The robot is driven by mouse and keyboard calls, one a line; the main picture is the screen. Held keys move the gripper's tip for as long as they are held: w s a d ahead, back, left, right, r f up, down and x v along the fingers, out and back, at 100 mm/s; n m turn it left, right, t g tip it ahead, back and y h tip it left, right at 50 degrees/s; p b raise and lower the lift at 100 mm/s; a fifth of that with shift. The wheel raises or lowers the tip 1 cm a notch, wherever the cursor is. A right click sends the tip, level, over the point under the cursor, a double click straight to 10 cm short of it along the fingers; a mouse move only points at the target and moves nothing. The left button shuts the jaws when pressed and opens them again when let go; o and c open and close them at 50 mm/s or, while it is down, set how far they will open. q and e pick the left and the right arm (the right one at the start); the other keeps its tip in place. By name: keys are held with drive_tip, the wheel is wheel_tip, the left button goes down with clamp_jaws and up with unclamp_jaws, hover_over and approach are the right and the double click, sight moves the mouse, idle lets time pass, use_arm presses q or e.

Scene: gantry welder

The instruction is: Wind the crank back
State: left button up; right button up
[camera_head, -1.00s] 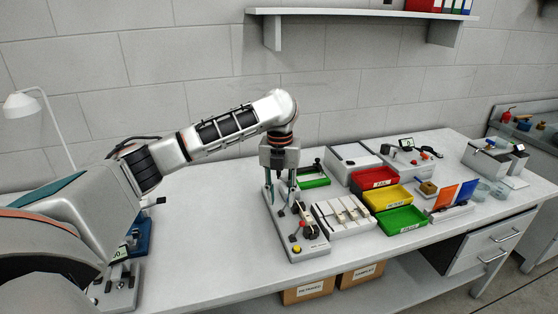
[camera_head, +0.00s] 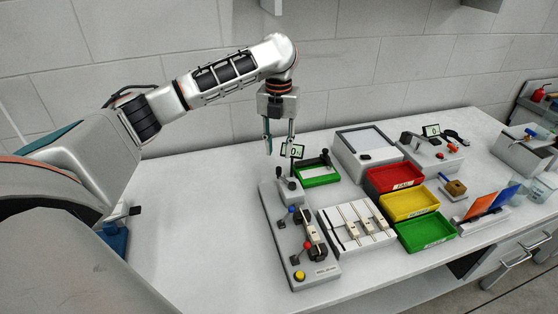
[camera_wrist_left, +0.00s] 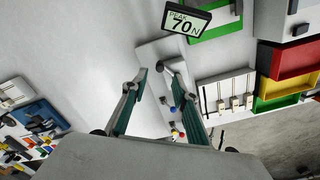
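The welder fixture (camera_head: 272,222) is a long grey base on the bench, carrying black clamp parts, a blue knob (camera_head: 291,210), a red knob (camera_head: 307,244) and a yellow button (camera_head: 299,275). I cannot tell which part is the crank. A dark lever block (camera_head: 288,184) stands at its far end. My left gripper (camera_head: 279,150) hangs above and behind that end, fingers apart and empty. In the left wrist view the open gripper (camera_wrist_left: 158,88) has the fixture (camera_wrist_left: 150,55) partly behind its right finger. A small display (camera_wrist_left: 187,18) reads PEAK 70 N. My right gripper is out of view.
A white rack of slides (camera_head: 352,226) stands close right of the fixture. Red (camera_head: 394,177), yellow (camera_head: 408,203) and green (camera_head: 425,230) bins lie beyond it, with a green tray (camera_head: 320,178) behind. The bench left of the fixture is mostly clear.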

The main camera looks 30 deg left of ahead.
sight(279, 167)
use_arm(q)
wheel_tip(279, 167, down, 7)
drive_tip(key=shift+s+f, duration=0.1)
drive_tip(key=shift+f, duration=0.05)
idle(0.4)
clamp_jaws()
